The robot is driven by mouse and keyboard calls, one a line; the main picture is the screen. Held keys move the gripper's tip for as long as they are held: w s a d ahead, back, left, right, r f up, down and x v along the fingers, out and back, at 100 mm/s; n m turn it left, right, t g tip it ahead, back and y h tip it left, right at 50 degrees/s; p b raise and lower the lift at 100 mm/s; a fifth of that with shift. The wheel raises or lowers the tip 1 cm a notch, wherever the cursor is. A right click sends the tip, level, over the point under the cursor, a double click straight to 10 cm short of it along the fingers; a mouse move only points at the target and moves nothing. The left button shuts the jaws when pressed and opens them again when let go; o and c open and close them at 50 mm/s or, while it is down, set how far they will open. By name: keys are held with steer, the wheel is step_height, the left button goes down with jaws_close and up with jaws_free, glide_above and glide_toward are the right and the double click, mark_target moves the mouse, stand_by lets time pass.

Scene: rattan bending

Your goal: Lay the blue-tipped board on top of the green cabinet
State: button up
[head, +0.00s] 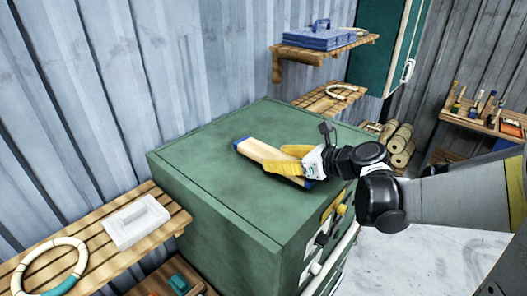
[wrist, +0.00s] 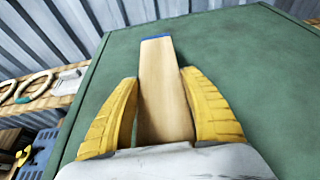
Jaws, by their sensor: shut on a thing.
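The blue-tipped board (head: 252,149) is a pale wooden plank with blue ends. It is over the top of the green cabinet (head: 200,165), lying nearly flat and slanting; I cannot tell whether it touches the top. My gripper (head: 280,159) has yellow fingers and is shut on the board, one finger along each side. In the wrist view the board (wrist: 162,60) runs away between the fingers (wrist: 160,78), its blue far end over the cabinet top (wrist: 250,70). The near part of the board is hidden by my gripper.
The rest of the cabinet top is bare. A slatted shelf at lower left holds a white float-like tool (head: 136,221) and a ring (head: 50,266). Wall shelves behind hold a blue toolbox (head: 318,37) and another ring (head: 342,91). A tool bench (head: 483,119) stands at right.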

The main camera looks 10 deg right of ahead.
mark_target(278, 175)
step_height(278, 175, down, 3)
steer(key=shift+w+f, duration=0.15)
steer(key=shift+f, duration=0.05)
steer(key=shift+f, duration=0.1)
steer(key=o, duration=1.3)
